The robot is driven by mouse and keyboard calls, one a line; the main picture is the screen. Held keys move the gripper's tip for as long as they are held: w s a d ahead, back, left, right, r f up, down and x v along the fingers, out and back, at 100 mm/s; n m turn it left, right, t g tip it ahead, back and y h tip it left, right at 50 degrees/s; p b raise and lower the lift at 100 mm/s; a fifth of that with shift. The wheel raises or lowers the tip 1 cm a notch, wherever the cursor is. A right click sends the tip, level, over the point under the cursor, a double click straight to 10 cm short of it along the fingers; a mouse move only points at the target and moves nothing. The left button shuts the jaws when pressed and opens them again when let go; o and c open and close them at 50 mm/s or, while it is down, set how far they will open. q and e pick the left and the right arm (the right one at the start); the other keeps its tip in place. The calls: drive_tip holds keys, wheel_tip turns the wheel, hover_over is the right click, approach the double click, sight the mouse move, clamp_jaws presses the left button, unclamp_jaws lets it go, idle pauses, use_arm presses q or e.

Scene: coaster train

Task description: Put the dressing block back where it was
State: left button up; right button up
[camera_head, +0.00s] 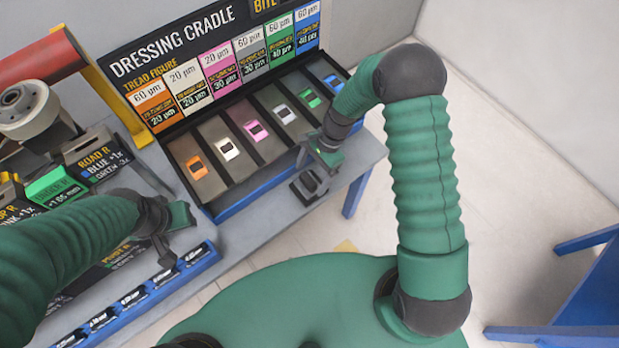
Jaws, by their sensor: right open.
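The dressing cradle (205,207) is a dark rack with a blue front edge and a sign board behind it. Its lanes hold grey blocks with coloured marks: orange (196,167), white (228,149), pink (256,130), grey (285,114), green (309,97) and blue (334,83). My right gripper (303,158) is open, just above and behind this piece in the picture. My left gripper (170,243) is over the table at left; its jaws are unclear.
A blue-edged strip of dark labelled pieces (130,303) runs along the front left. A blue frame (590,290) stands on the floor at right.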

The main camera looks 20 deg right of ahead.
drive_tip(key=s+v, duration=0.1)
drive_tip(key=v, duration=0.9)
drive_tip(key=s+d+r+n+t+h, duration=0.2)
drive_tip(key=s+r+n+t+h, duration=0.2)
drive_tip(key=s+n, duration=0.6)
wheel_tip(320, 180, up, 3)
drive_tip(key=n, duration=0.4)
drive_tip(key=shift+s+d+f, duration=0.15)
drive_tip(key=shift+s+d, duration=0.05)
drive_tip(key=shift+s, duration=0.05)
